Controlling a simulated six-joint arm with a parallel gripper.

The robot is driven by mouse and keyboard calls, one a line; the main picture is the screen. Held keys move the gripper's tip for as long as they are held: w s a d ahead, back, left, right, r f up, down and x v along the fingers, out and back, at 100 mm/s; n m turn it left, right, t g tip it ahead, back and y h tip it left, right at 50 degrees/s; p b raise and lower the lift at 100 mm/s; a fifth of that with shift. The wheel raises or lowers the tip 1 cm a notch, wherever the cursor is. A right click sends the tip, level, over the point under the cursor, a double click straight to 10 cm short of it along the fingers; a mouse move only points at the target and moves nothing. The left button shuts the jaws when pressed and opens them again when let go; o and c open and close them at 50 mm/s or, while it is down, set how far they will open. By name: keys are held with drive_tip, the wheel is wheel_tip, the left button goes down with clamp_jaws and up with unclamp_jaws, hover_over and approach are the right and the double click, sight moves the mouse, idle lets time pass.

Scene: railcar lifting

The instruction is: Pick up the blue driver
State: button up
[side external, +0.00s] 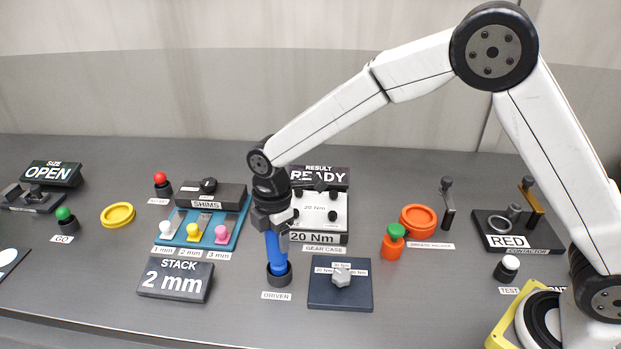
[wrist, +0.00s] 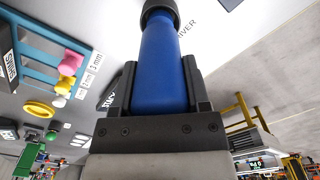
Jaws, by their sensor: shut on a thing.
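The blue driver (side external: 275,252) stands upright in the side view, its lower end at a round dark holder (side external: 279,274) behind the DRIVER label. My gripper (side external: 272,225) is above it, pointing down, with its jaws shut around the upper part of the driver. In the wrist view the blue driver (wrist: 160,65) fills the middle, with one dark finger of my gripper (wrist: 160,90) on each side. The driver's far end meets a black round part; I cannot tell whether it is clear of the holder.
A dark blue plate with a grey knob (side external: 341,277) is close right of the holder. The STACK display (side external: 176,279) and shim tray (side external: 207,245) are to the left. The gear case (side external: 319,213) stands just behind. An orange container with green top (side external: 393,242) is further right.

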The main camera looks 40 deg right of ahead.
drive_tip(key=shift+w+r, duration=0.1)
drive_tip(key=shift+r, duration=0.4)
drive_tip(key=s+d+r, duration=0.2)
drive_tip(key=s+r, duration=0.3)
drive_tip(key=s, duration=0.1)
drive_tip(key=s+d+r, duration=0.2)
drive_tip(key=s+r, duration=0.4)
drive_tip(key=s, duration=0.1)
drive_tip(key=shift+s+d+r, duration=0.2)
drive_tip(key=shift+d, duration=0.05)
drive_tip(key=shift+w, duration=0.1)
drive_tip(key=w+d, duration=0.3)
drive_tip(key=w, duration=0.8)
drive_tip(key=w+d, duration=0.4)
drive_tip(key=w, duration=0.7)
drive_tip(key=shift+w+f, duration=0.15)
drive_tip(key=shift+f, duration=0.3)
